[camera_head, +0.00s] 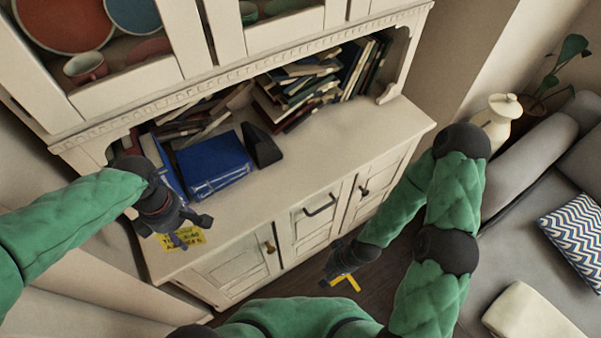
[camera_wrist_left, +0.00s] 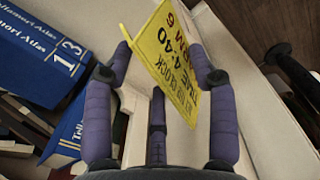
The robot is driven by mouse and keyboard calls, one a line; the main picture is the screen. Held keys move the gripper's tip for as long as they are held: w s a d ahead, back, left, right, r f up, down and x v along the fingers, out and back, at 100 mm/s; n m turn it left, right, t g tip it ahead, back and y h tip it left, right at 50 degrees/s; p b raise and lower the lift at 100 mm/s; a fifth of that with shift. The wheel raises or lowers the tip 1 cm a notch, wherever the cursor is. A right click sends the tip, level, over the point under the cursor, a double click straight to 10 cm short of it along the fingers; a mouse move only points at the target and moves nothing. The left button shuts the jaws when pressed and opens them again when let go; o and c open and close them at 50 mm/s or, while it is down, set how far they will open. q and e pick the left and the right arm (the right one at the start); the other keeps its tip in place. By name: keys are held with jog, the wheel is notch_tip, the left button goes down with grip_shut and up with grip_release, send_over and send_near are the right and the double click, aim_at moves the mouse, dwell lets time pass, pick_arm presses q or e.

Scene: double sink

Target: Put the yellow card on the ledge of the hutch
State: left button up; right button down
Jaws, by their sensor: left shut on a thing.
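The yellow card (camera_head: 190,240) with dark print is in my left gripper (camera_head: 179,228), at the front left edge of the hutch (camera_head: 310,160) ledge. In the left wrist view, the card (camera_wrist_left: 170,75) is tilted between the purple fingers of the left gripper (camera_wrist_left: 160,58), its print upside down. The lower part of the card is partly behind the fingers. I cannot tell whether the card touches the ledge. My right gripper (camera_head: 342,278) hangs low in front of the hutch doors, apart from the card. Yellow pieces show at its tip; its opening is unclear.
Piled books (camera_head: 290,92) fill the back of the niche. The front right of the ledge is bare. A grey sofa (camera_head: 525,200) stands at the right.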

pick_arm(q)
jog(key=s+n, duration=0.3)
jog(key=shift+a+f+n+b, duration=0.25)
jog(key=shift+f+n+b, duration=0.05)
jog(key=shift+f+b, duration=0.1)
jog(key=w+f+b, duration=0.1)
jog(key=w, duration=0.1)
jog(key=w+d+f+b, duration=0.1)
jog(key=w, duration=0.2)
jog(key=w+f+b, duration=0.1)
jog(key=w+f, duration=0.1)
jog(key=w, duration=0.1)
jog(key=shift+w+d, duration=0.15)
jog(key=shift+w, duration=0.05)
jog(key=b, duration=0.2)
send_over(210, 214)
jog(key=s+d, duration=0.1)
jog(key=s, duration=0.1)
notch_tip(210, 214, down, 5)
jog(key=shift+s+f, duration=0.1)
jog(key=shift+f, duration=0.2)
jog(key=f+b, duration=0.1)
jog(key=f, duration=0.2)
jog(key=shift+w+f+b, duration=0.25)
jog(key=shift+w+b, duration=0.1)
jog(key=shift+b, duration=0.05)
jog(key=o, duration=0.7)
